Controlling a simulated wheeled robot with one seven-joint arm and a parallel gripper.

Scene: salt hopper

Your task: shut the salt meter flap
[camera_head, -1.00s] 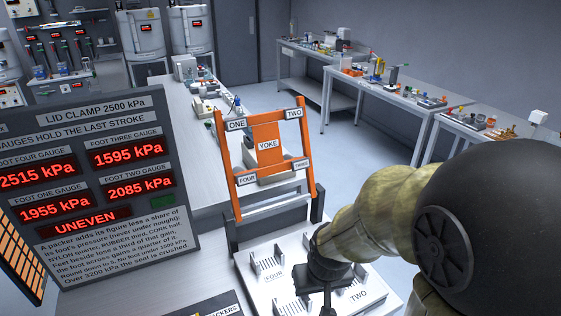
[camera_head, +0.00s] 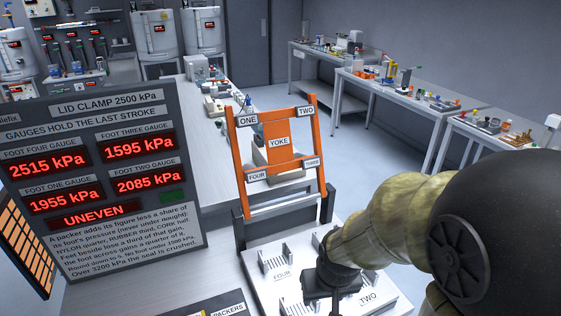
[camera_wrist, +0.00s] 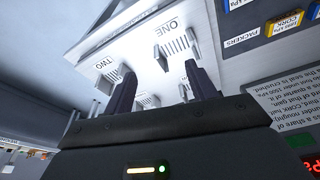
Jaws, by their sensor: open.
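I cannot pick out a salt meter flap in either view. My gripper (camera_head: 333,300) is at the bottom of the head view, over the white plate (camera_head: 262,293) with feet marked FOUR and TWO. In the wrist view my gripper (camera_wrist: 160,80) has its two dark fingers apart with nothing between them. The plate (camera_wrist: 205,48) shows beyond the fingers, with feet marked ONE and TWO. I cannot tell whether the fingers touch it. An orange yoke (camera_head: 278,158) stands raised, tilted back, behind the plate.
A dark gauge panel (camera_head: 118,225) reading UNEVEN stands at the left. A packers tray (camera_head: 222,308) lies at the bottom; packers (camera_wrist: 285,22) show in the wrist view. Benches (camera_head: 385,98) with small items line the back right. Floor (camera_head: 285,93) is clear between benches.

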